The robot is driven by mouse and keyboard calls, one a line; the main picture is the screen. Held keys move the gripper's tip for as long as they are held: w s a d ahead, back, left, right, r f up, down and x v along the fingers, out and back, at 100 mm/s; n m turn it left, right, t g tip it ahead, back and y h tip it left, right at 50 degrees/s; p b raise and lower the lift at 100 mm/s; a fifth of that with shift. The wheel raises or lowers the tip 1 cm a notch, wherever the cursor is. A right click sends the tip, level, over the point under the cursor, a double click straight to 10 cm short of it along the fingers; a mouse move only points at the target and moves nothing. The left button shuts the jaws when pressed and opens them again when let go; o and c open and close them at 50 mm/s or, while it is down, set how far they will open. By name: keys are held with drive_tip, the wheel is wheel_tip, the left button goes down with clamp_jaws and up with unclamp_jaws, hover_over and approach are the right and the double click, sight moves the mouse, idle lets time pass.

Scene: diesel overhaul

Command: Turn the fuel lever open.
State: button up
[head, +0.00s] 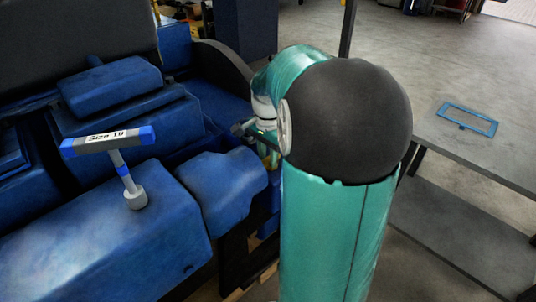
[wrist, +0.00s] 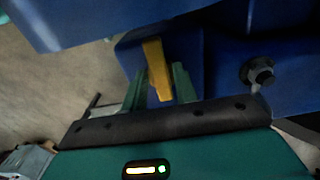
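The fuel lever (wrist: 157,70) is a yellow bar, standing nearly upright in the wrist view against the blue engine. My gripper (wrist: 158,86) has its two green fingers on either side of the lever's lower part. A gap shows between the left finger and the lever; the right finger is very close to it, and I cannot tell if they touch. In the head view my own arm and the engine hide the lever and most of my gripper.
A T-handle tool marked "Size 10" (head: 118,145) stands on the blue engine (head: 110,245) at left. A bolt head (wrist: 258,72) sticks out right of the lever. A grey table (head: 470,147) with a blue frame (head: 467,119) stands at right.

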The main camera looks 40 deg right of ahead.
clamp_jaws()
drive_tip(key=shift+n, duration=0.4)
drive_tip(key=n, duration=0.3)
drive_tip(key=shift+s+n, duration=0.2)
drive_tip(key=shift+n, duration=0.1)
drive_tip(key=n, duration=0.3)
drive_tip(key=shift+s+d+n, duration=0.15)
drive_tip(key=shift+s+n, duration=0.05)
drive_tip(key=shift+n, duration=0.1)
drive_tip(key=n, duration=0.5)
drive_tip(key=shift+s+d, duration=0.15)
drive_tip(key=shift+d, duration=0.1)
drive_tip(key=shift+d+n, duration=0.15)
drive_tip(key=shift+n, duration=1.05)
drive_tip(key=shift+d+n, duration=0.1)
drive_tip(key=shift+n, duration=1.1)
